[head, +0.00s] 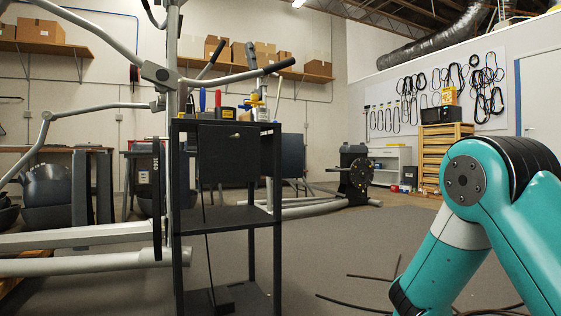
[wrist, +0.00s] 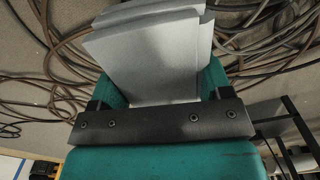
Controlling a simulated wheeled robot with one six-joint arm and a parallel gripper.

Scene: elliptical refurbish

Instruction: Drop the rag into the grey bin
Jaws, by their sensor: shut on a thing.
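The rag (wrist: 155,60) shows in the wrist view as a light grey, folded, flat piece between the two teal fingers of my gripper (wrist: 160,82). My gripper is shut on it, and the rag sticks out past the fingertips over the floor. In the head view only my teal arm shows at the lower right; my gripper and the rag are out of that picture. I cannot make out a grey bin for certain in either view.
A black cart (head: 222,214) with tools on top stands at centre-left, beside a grey exercise machine frame (head: 85,240). Dark cables (wrist: 58,60) lie on the floor around the rag in the wrist view. A wooden drawer unit (head: 437,155) stands at the back right. Carpet right of the cart is mostly clear.

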